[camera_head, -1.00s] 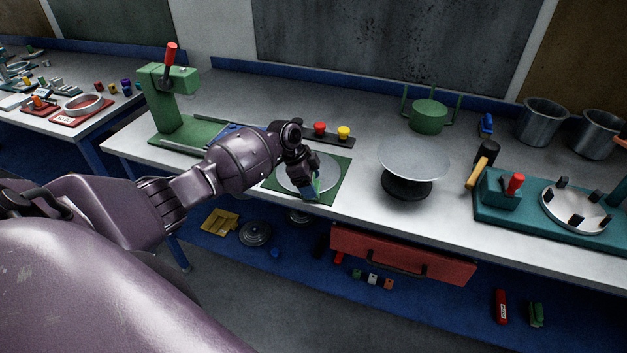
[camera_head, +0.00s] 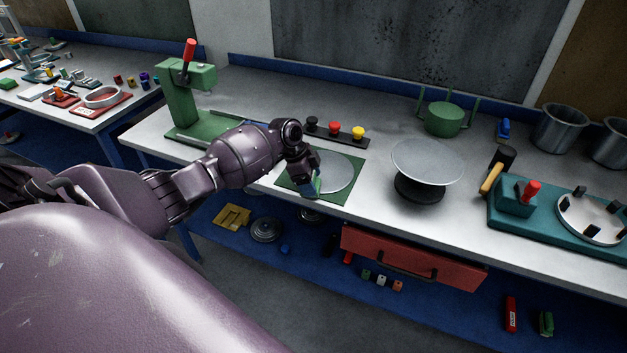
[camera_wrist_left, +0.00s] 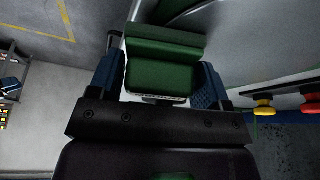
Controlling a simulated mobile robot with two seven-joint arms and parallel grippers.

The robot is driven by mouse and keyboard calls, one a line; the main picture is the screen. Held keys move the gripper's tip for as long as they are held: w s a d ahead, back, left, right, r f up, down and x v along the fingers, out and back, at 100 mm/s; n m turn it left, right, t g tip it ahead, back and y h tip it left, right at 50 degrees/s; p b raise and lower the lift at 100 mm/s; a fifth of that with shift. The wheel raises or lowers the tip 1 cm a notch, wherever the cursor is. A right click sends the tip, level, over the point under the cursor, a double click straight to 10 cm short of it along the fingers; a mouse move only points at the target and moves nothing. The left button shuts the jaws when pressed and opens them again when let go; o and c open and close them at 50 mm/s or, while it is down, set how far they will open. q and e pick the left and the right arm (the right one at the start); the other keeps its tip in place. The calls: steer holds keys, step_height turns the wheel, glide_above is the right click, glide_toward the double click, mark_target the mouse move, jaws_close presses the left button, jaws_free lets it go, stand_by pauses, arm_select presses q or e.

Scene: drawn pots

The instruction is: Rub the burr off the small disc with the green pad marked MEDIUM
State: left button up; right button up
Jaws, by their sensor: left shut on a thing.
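The small grey disc (camera_head: 337,172) lies flat on a green mat (camera_head: 352,187) near the bench's front edge. My left gripper (camera_head: 312,183) is over the disc's near left edge, shut on a green pad. In the left wrist view the green pad (camera_wrist_left: 160,77) sits between the blue fingertips. No MEDIUM marking is readable on it. My arm hides the disc's left side, and I cannot tell whether pad and disc touch. The burr cannot be made out. My right gripper is not in view.
A black strip with black, red and yellow knobs (camera_head: 334,129) lies behind the mat. A wide dish on a black stand (camera_head: 427,165) is to the right. A green press (camera_head: 182,95) stands left. A red drawer (camera_head: 410,257) hangs below the bench front.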

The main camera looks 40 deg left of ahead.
arm_select(q)
steer(key=shift+s+a, duration=0.15)
steer(key=shift+a, duration=0.5)
steer(key=shift+a, duration=0.1)
steer(key=shift+s+a, duration=0.1)
steer(key=shift+a, duration=0.65)
steer(key=shift+r, duration=2.55)
